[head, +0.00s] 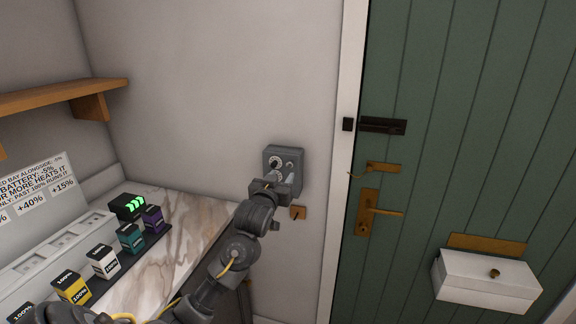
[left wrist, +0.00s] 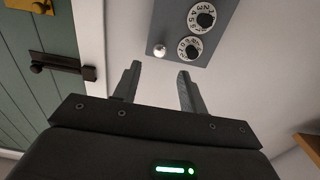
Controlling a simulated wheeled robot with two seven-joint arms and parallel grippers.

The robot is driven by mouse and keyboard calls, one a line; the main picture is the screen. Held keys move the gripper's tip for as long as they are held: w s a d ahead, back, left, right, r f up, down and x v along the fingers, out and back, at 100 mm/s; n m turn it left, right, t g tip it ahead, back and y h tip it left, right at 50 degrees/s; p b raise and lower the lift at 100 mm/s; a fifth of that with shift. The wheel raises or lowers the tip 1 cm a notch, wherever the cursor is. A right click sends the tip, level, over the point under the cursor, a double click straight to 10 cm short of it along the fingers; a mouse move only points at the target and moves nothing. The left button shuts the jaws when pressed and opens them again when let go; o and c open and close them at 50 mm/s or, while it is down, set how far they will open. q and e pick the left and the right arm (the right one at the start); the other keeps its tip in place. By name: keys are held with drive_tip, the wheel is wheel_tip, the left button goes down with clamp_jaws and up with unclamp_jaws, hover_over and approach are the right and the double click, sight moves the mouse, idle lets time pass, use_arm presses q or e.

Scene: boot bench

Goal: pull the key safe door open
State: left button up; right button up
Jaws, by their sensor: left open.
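The key safe (head: 296,160) is a small grey box on the wall, left of the green door. In the left wrist view the key safe (left wrist: 216,22) shows a grey front with two white number dials and a round silver knob (left wrist: 159,51). Its front appears shut. My left gripper (head: 280,179) is in front of the safe's lower part and hides some of it. In the left wrist view the left gripper (left wrist: 160,68) is open and empty, with the knob just beyond and between its fingertips. It appears apart from the knob. My right gripper is not in view.
The green door (head: 470,90) has a dark bolt (head: 382,125), brass handle (head: 384,210) and white box (head: 487,280). A small wooden plate (head: 298,212) is below the safe. A marble bench (head: 190,215) with battery blocks stands left, under a wooden shelf (head: 60,95).

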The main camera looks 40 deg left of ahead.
sight(289, 165)
use_arm(q)
drive_tip(key=p+x, duration=0.1)
drive_tip(key=x, duration=0.5)
drive_tip(key=shift+w+p, duration=0.1)
drive_tip(key=shift+p, duration=0.25)
drive_tip(key=shift+w+a, duration=0.25)
drive_tip(key=shift+w, duration=0.45)
clamp_jaws()
